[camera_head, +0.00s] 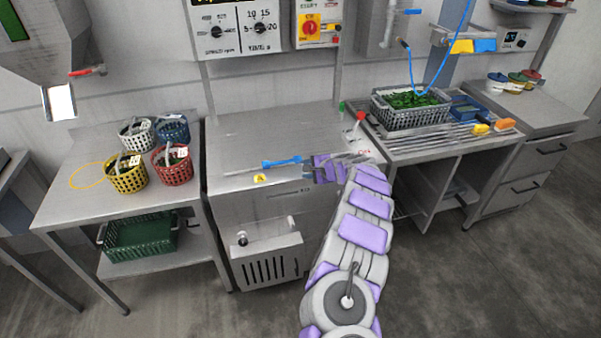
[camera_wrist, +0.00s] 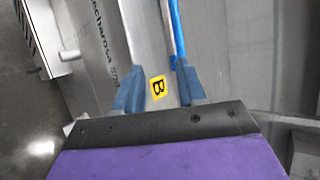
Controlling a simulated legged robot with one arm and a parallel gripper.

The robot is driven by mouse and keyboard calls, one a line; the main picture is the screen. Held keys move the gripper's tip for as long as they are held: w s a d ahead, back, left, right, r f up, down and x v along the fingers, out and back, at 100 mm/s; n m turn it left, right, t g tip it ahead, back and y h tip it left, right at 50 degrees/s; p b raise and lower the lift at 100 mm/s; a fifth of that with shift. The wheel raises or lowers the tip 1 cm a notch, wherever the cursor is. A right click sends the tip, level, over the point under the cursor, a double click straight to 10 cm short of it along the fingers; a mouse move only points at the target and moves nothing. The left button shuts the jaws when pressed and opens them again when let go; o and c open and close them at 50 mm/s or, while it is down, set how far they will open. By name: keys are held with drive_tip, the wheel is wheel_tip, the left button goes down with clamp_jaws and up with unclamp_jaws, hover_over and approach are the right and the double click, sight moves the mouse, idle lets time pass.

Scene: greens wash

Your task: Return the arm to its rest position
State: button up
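My arm (camera_head: 364,232) reaches forward from the bottom of the head view toward the steel washer (camera_head: 240,128). My gripper (camera_head: 313,170) is at the washer's front edge, to the right of a blue handle (camera_head: 282,162). In the wrist view my gripper (camera_wrist: 158,90) has its two blue-grey fingers apart, with nothing held between them.
Several small baskets (camera_head: 128,178) stand on the left table, with a green crate (camera_head: 140,238) below. A grey crate of greens (camera_head: 409,118) sits on the right counter. A blue hose (camera_head: 430,88) hangs above it. A control panel (camera_head: 236,30) is behind the washer. Floor is clear at lower right.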

drive_tip(key=s+a+r+n+g+y, duration=0.45)
drive_tip(key=s+a+r+n, duration=0.25)
drive_tip(key=s+a+r, duration=1.05)
drive_tip(key=s+d+r+n+g+h, duration=0.2)
drive_tip(key=s, duration=0.7)
drive_tip(key=s+d+r+n+g+h, duration=0.1)
drive_tip(key=s+d+r+n+h, duration=0.15)
drive_tip(key=s, duration=0.65)
drive_tip(key=s+d+r+n+g+h, duration=0.1)
drive_tip(key=s+d+n+g, duration=0.15)
drive_tip(key=s, duration=0.65)
drive_tip(key=s+d+f+h, duration=0.2)
drive_tip(key=s+d+h, duration=0.1)
drive_tip(key=s+d, duration=0.5)
drive_tip(key=s+d+f+h, duration=0.2)
drive_tip(key=s+d, duration=0.6)
drive_tip(key=s, duration=0.5)
drive_tip(key=shift+d+g+h, duration=0.15)
drive_tip(key=shift+g+h, duration=0.15)
drive_tip(key=shift+h, duration=0.3)
